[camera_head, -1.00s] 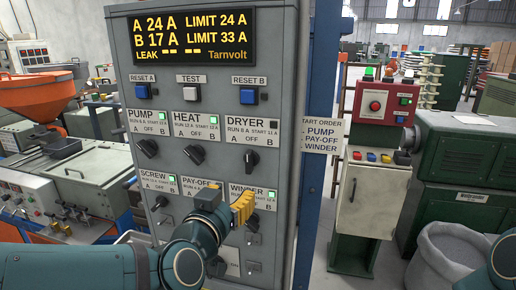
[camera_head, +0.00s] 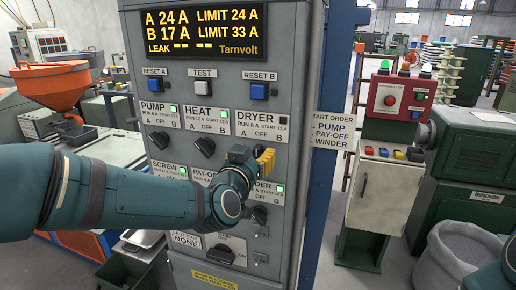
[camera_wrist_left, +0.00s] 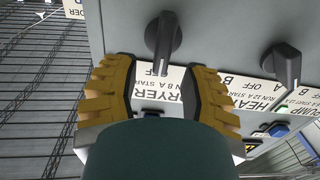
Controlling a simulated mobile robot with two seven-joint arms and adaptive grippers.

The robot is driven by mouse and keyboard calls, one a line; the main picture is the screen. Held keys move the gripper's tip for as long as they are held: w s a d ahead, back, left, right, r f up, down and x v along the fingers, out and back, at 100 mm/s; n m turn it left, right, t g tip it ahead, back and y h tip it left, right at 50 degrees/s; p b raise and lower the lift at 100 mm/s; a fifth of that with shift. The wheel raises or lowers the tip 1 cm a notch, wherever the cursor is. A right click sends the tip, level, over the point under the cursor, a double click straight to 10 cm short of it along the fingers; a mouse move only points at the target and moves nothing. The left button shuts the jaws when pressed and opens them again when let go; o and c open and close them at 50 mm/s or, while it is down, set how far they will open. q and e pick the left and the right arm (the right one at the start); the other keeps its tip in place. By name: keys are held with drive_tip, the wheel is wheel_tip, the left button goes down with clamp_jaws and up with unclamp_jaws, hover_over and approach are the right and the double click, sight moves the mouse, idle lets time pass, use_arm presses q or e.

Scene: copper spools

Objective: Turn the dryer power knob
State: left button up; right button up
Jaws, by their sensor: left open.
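The grey power panel has a DRYER label (camera_head: 261,124) at the right of its upper knob row. The black dryer knob (camera_wrist_left: 163,38) shows in the left wrist view, its grip lined up with the OFF mark. In the head view the knob is hidden behind my left gripper (camera_head: 264,160). The left gripper is open and empty. In the wrist view its yellow fingers (camera_wrist_left: 160,68) point at the panel, with the knob beyond the tips and between them sideways; contact is not visible. The dryer lamp (camera_head: 283,120) is dark. My right gripper is not in view.
The heat knob (camera_head: 204,146) and pump knob (camera_head: 159,141) sit left of the dryer knob; their lamps are green. The heat knob also shows in the wrist view (camera_wrist_left: 284,65). A display (camera_head: 194,35) reads A 24 A, B 17 A. A blue post (camera_head: 335,120) stands right of the panel.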

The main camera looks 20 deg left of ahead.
sight(267, 147)
use_arm(q)
drive_tip(key=shift+w, duration=1.45)
clamp_jaws()
drive_tip(key=m, duration=0.2)
drive_tip(key=d+m+p, duration=0.1)
drive_tip(key=m, duration=0.2)
drive_tip(key=shift+d+f+m+p, duration=0.15)
drive_tip(key=shift+m+p, duration=0.1)
drive_tip(key=shift+m, duration=0.75)
drive_tip(key=shift+d+f+m+p, duration=0.1)
drive_tip(key=shift+m+p, duration=0.1)
drive_tip(key=shift+m, duration=0.8)
